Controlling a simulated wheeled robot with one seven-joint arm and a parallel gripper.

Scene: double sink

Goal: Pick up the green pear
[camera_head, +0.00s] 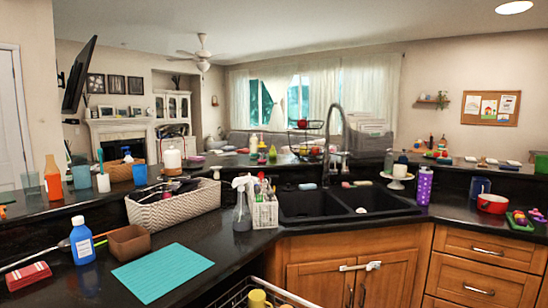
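A small green, rounded object (272,152) sits on the raised back counter behind the sink, left of the faucet. It looks like the green pear, but it is too small and far away to be certain. Other small items stand close beside it, including a yellowish one (253,144) on its left. My gripper is not in view, so its state and its distance from the pear do not show.
The double sink (330,202) with its tall faucet (334,135) lies in front of the raised counter. A woven basket (172,208), spray bottle (242,205) and white caddy (265,214) crowd its left. An open rack (240,294) shows at the bottom.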

